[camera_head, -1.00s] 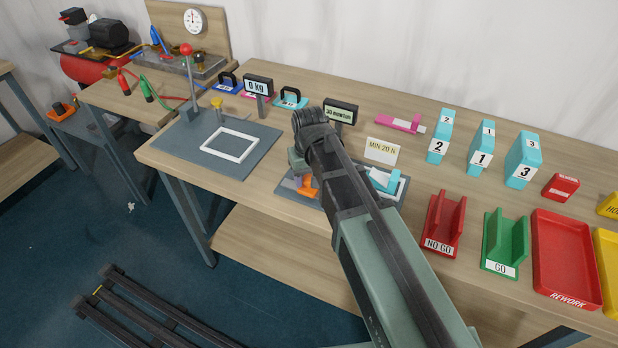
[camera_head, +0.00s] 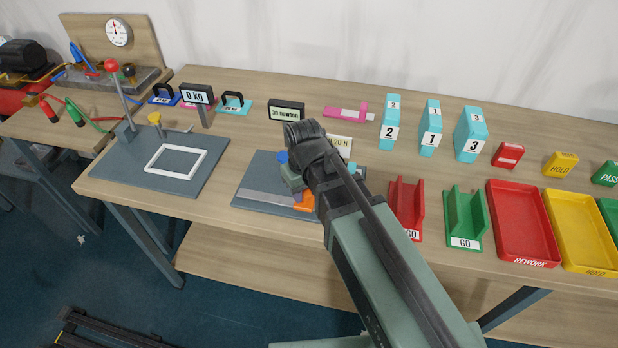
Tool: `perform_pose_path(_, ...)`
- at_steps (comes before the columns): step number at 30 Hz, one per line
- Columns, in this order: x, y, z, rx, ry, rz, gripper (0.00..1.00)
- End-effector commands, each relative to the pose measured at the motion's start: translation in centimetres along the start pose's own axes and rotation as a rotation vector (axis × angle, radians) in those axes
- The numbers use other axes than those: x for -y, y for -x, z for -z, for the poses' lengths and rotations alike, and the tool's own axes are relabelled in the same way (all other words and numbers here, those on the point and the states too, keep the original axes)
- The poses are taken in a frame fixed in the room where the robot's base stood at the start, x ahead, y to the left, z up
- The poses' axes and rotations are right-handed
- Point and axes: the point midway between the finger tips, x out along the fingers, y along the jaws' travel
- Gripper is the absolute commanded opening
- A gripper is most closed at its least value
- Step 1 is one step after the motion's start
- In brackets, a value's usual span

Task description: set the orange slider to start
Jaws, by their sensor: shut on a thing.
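The orange slider (camera_head: 304,203) is at the front of a dark grey plate (camera_head: 252,176) on the bench. A light grey bar (camera_head: 266,198) runs along the plate's front edge to the left of the slider. My gripper (camera_head: 296,188) is low over the plate and shut on the orange slider. My own arm hides the fingertips and the plate's right part. I see no readable start mark. A display reading "30 newton" (camera_head: 286,111) stands behind the plate.
A "20 N" card (camera_head: 340,145) is partly behind my arm. Red (camera_head: 405,205) and green (camera_head: 464,222) holders stand to the right. A plate with a white frame (camera_head: 176,161) lies left.

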Motion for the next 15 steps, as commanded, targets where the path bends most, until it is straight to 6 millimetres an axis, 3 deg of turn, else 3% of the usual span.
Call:
perform_pose_path(9, -0.04, -0.02, -0.33, 0.004, 0.009, -0.007, 0.0)
perform_pose_path(10, -0.05, -0.02, -0.34, 0.005, 0.009, -0.007, 0.39)
perform_pose_path(15, -0.01, -0.02, -0.3, 0.004, 0.009, -0.006, 0.63)
